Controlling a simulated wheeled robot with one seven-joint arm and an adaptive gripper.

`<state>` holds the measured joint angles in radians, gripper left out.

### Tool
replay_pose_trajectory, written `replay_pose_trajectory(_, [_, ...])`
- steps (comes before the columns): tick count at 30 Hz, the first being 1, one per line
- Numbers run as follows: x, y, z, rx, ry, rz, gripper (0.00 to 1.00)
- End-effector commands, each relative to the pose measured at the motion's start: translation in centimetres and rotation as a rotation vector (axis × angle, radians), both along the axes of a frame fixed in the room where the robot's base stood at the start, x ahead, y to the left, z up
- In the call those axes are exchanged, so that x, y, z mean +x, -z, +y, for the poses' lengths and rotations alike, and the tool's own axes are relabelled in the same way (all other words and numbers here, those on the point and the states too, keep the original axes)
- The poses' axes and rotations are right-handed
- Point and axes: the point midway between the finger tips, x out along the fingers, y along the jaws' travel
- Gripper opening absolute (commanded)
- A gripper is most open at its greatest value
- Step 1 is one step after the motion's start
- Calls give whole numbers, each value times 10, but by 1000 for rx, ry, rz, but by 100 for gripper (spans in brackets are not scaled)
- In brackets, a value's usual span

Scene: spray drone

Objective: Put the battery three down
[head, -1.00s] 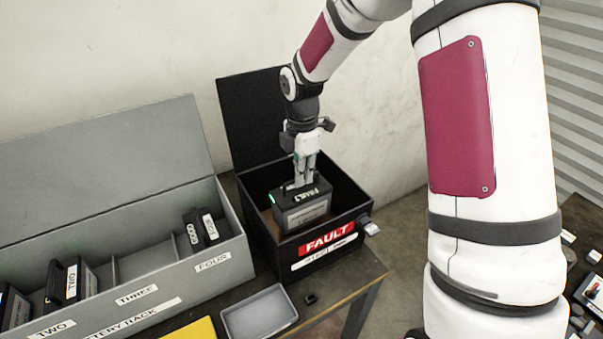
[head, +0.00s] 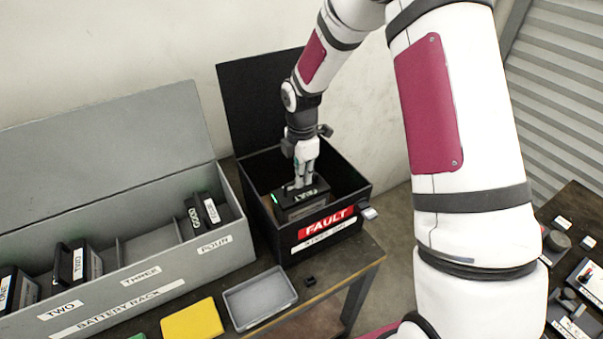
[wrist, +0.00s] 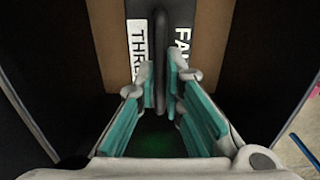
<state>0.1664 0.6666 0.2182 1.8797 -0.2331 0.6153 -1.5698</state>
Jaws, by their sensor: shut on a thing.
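Battery three (head: 303,200) is a dark block with a FAULT label on its top and a small green light. It is inside the black FAULT box (head: 290,240), lower than the box's rim. My gripper (head: 303,184) points down into the box and is shut on the battery's top handle. In the wrist view my gripper (wrist: 162,88) has its teal pads on both sides of the dark handle, and the labels THREE and FAULT show on battery three (wrist: 160,40). Whether the battery's underside touches the box floor is hidden.
The box's lid (head: 262,105) stands open behind. At left is the grey battery rack (head: 130,285) with batteries in other bays; the bay labelled THREE is empty. A grey tray (head: 260,300) and a yellow item (head: 192,320) lie in front.

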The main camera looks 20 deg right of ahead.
Motion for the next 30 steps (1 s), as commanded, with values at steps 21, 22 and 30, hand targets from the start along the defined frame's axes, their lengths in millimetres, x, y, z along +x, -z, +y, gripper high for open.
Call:
replay_pose_trajectory(21, [2, -17, -1, 0, 0, -4, 29])
replay_pose_trajectory(22, [2, -22, 0, 0, 0, -4, 29])
replay_pose_trajectory(30, [1, -77, -1, -1, 2, -5, 29])
